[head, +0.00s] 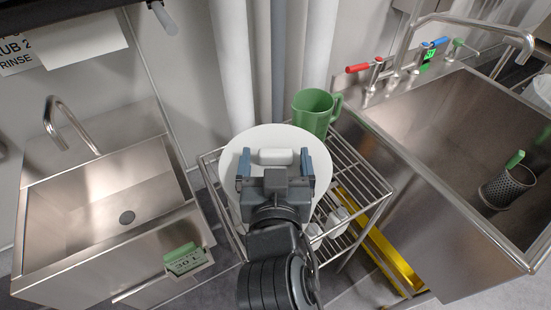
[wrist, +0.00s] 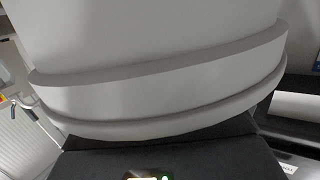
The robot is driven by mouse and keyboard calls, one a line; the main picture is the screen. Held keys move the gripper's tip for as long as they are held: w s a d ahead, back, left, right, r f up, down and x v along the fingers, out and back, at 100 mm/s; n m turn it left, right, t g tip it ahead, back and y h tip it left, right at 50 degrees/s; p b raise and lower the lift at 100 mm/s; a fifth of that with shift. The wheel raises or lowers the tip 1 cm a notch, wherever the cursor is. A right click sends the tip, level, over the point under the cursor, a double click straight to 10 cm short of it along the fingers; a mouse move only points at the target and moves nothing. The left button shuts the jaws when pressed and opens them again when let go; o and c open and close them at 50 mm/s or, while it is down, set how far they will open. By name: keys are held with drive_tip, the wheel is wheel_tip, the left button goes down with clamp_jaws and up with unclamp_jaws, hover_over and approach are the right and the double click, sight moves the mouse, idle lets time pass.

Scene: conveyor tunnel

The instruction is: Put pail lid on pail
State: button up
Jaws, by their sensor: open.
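A white round lid (head: 240,139) lies over the wire rack in the head view, with a small white block-like handle (head: 275,157) at its middle. My gripper (head: 276,160) is above the lid. Its two fingers stand apart on either side of the handle, with gaps between, so it is open. In the wrist view a large white curved surface with a raised band (wrist: 160,88) fills most of the picture, very close. I cannot tell whether this is the lid's edge or the pail. The pail is not clearly visible apart from the lid in the head view.
The wire rack (head: 362,172) also holds a green jug (head: 315,112) behind the lid and small white bottles (head: 337,216) below. Steel sinks stand left (head: 100,205) and right (head: 450,130). White pipes (head: 302,50) rise behind the rack. A yellow strip (head: 375,240) lies at right.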

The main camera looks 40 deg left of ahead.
drive_tip(key=b+v, duration=0.1)
drive_tip(key=v, duration=0.6)
drive_tip(key=shift+s+d, duration=0.3)
idle(0.8)
